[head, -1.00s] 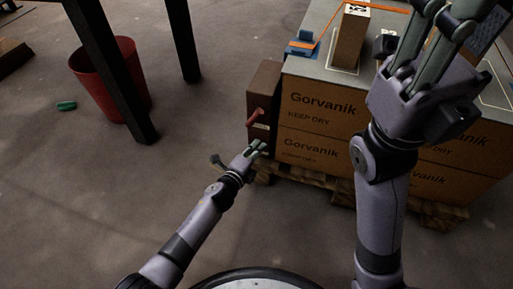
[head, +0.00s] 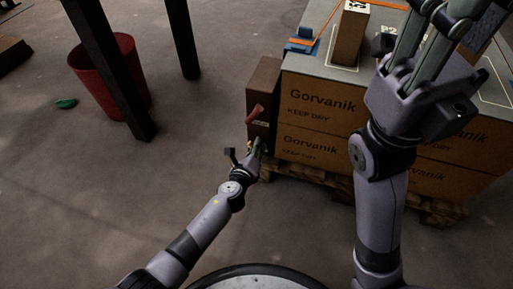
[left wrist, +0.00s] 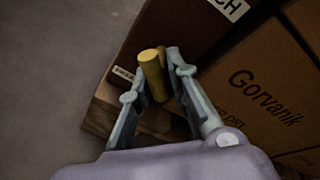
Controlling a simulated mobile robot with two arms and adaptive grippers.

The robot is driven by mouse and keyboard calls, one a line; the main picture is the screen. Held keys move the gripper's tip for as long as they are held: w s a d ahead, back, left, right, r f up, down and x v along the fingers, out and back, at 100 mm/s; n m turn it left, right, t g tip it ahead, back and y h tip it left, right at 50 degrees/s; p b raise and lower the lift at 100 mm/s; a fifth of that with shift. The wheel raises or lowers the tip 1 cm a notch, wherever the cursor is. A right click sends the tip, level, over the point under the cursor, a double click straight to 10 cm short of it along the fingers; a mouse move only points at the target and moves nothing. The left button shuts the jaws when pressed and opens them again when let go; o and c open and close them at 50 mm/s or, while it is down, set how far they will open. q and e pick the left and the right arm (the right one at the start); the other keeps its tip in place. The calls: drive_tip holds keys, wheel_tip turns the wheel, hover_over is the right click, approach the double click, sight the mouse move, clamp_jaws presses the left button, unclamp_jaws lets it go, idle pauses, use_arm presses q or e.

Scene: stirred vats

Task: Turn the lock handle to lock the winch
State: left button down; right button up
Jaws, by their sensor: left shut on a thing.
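The winch is a dark brown box (head: 263,80) at the left side of the carton stack in the head view. A red handle (head: 257,113) sticks out of its front. In the left wrist view the winch (left wrist: 172,28) shows part of a white label ending in "CH". A yellow lock handle (left wrist: 151,62) sticks out low on it, near a small label (left wrist: 123,73). My left gripper (head: 256,146) is at the winch's lower front, shut on the yellow handle, with a finger on either side. My right gripper (head: 432,35) is raised, its fingers apart and its tips cut off by the frame.
Cartons marked "Gorvanik" (head: 320,100) stand on a wooden pallet (head: 441,210) right of the winch. A red bin (head: 100,85) and dark table legs (head: 113,75) stand at the left. A green object (head: 66,103) lies on the floor. The floor between bin and winch is clear.

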use_arm(q)
drive_tip(key=shift+s+a+f, duration=0.2)
drive_tip(key=shift+a+f, duration=0.05)
drive_tip(key=shift+f, duration=0.2)
drive_tip(key=c, duration=1.8)
unclamp_jaws()
drive_tip(key=shift+o, duration=1.1)
drive_tip(key=shift+w+r, duration=0.1)
drive_tip(key=shift+r, duration=0.1)
drive_tip(key=shift+r, duration=0.1)
drive_tip(key=v, duration=1.2)
drive_tip(key=shift+d, duration=0.1)
